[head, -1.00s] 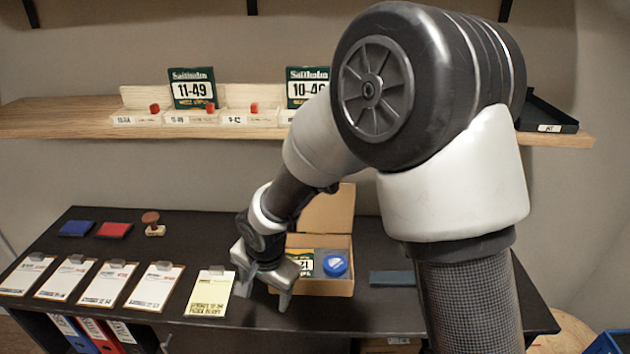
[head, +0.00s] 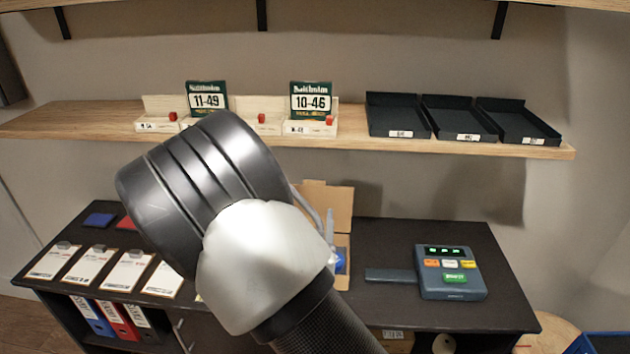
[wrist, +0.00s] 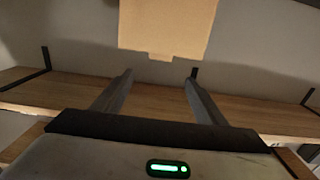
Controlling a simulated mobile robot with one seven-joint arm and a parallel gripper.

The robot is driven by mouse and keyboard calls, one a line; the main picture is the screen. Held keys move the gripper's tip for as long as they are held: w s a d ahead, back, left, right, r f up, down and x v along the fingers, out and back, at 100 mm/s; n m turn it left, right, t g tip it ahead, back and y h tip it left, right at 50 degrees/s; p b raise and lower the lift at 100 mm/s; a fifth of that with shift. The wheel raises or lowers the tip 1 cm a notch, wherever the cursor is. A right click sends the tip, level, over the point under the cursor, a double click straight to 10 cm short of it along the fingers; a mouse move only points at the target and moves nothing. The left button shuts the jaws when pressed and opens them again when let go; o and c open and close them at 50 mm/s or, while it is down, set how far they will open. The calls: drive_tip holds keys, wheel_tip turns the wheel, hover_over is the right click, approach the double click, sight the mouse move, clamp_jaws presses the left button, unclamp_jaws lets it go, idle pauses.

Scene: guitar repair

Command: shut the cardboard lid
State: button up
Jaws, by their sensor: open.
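The cardboard box (head: 343,283) stands on the dark desk, with its cardboard lid (head: 340,200) raised upright at the back. My arm hides the left of the box and much of the lid in the head view. A blue item (head: 340,262) shows inside the box. In the wrist view the lid (wrist: 168,25) comes in from the top, its tabbed free edge just beyond my fingertips. My gripper (wrist: 160,76) is open, with nothing between its fingers. In the head view a thin grey piece beside the lid looks like a finger; the rest of the gripper is hidden.
A wooden shelf (head: 460,147) with black trays and small boxes runs above the desk. A payment-style device (head: 452,272) and a dark flat bar (head: 391,275) lie right of the box. Clipboards (head: 125,271) lie at the left.

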sight(314, 182)
drive_tip(key=w, duration=0.5)
drive_tip(key=w+p, duration=0.1)
drive_tip(key=w, duration=0.4)
drive_tip(key=w+p, duration=0.1)
drive_tip(key=w, duration=0.5)
drive_tip(key=shift+d, duration=0.25)
